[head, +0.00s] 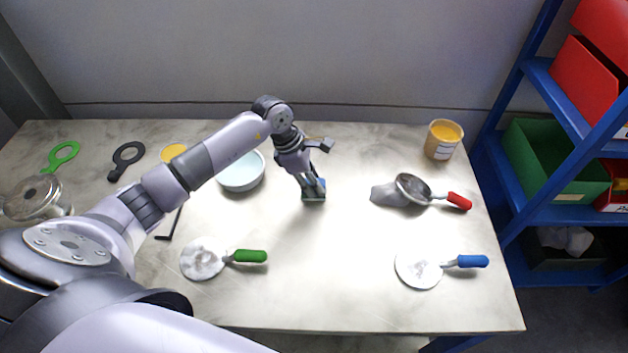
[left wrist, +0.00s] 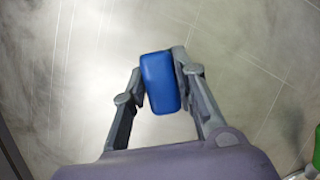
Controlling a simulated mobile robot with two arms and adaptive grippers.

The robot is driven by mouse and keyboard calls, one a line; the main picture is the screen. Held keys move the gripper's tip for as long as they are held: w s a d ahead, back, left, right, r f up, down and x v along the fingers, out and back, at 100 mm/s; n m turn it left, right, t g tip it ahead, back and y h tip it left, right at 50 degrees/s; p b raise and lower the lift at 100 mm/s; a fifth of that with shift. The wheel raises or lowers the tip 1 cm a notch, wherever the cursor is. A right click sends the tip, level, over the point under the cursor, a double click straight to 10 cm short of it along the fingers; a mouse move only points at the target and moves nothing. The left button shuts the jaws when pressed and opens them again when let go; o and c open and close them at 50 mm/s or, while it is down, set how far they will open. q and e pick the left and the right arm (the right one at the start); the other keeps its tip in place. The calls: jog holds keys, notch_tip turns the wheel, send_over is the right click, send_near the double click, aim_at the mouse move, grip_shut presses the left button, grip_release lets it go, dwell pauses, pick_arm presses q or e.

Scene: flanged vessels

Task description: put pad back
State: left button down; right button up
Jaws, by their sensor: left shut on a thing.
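My left gripper (head: 313,186) is shut on a blue pad (left wrist: 161,82), one finger on each side of it in the left wrist view. In the head view the gripper points down near the middle of the table, and the pad (head: 314,197) shows only as a small blue and dark green block at the fingertips. The gripper partly covers it there. I cannot tell whether the pad touches the table or hangs just above it. My right gripper is not in view.
A pale blue bowl (head: 241,172) stands left of the gripper. A green-handled tool (head: 248,256), a blue-handled tool (head: 470,261) and a red-handled tool (head: 458,201) lie around it. An orange tub (head: 443,139) stands back right. The table (head: 330,270) is clear in front of the gripper.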

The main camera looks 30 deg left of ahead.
pick_arm(q)
jog(key=c, duration=1.3)
grip_release()
jog(key=shift+f, duration=0.1)
jog(key=shift+r+p, duration=0.3)
jog(key=b+v, duration=0.3)
jog(key=v, duration=0.8)
jog(key=shift+a+r, duration=0.2)
jog(key=shift+r, duration=0.15)
